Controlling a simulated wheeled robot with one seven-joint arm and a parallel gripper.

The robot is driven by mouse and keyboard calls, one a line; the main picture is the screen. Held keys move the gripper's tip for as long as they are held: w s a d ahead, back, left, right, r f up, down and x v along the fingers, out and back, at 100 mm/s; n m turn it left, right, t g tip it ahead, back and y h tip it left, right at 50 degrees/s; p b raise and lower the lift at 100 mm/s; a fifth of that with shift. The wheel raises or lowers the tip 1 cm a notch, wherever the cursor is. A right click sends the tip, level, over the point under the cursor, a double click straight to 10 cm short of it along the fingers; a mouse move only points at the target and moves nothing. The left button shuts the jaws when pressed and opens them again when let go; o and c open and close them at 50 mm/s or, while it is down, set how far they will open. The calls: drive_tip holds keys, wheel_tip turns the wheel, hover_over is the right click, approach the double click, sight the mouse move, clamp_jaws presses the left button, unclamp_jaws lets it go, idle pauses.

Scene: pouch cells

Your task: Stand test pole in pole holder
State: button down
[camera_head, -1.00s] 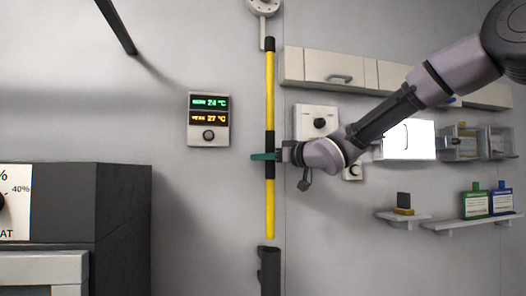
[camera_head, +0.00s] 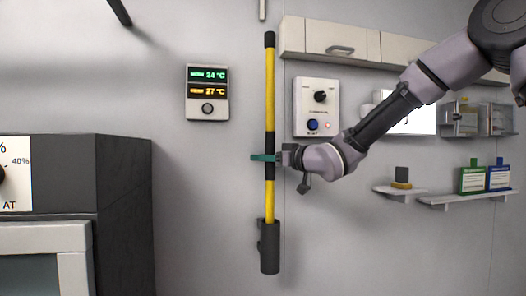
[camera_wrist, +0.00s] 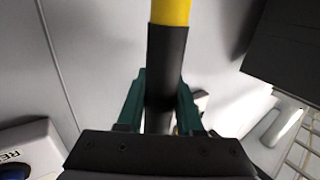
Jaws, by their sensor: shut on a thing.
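The test pole (camera_head: 270,98) is yellow with black bands and a black top end, and it stands upright in front of the wall. My gripper (camera_head: 266,157) has green fingers and is shut on the pole's black middle band. The wrist view also shows the green fingers of my gripper (camera_wrist: 160,105) on both sides of the black band of the pole (camera_wrist: 168,55). The pole holder (camera_head: 269,250) is a dark upright tube at the wall. The pole's lower end meets the holder's top and is hidden there. How deep it sits I cannot tell.
A temperature display (camera_head: 207,92) hangs on the wall left of the pole. A control box (camera_head: 317,107) with a knob and blue button is close on the right. A dark cabinet (camera_head: 122,210) stands at the lower left. Shelves (camera_head: 470,198) hold small items at the right.

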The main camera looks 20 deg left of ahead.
drive_tip(key=shift+f, duration=1.75)
drive_tip(key=shift+c, duration=2.4)
unclamp_jaws()
drive_tip(key=shift+d, duration=0.1)
drive_tip(key=v, duration=1)
drive_tip(key=shift+s+d, duration=0.2)
drive_tip(key=shift+d, duration=0.05)
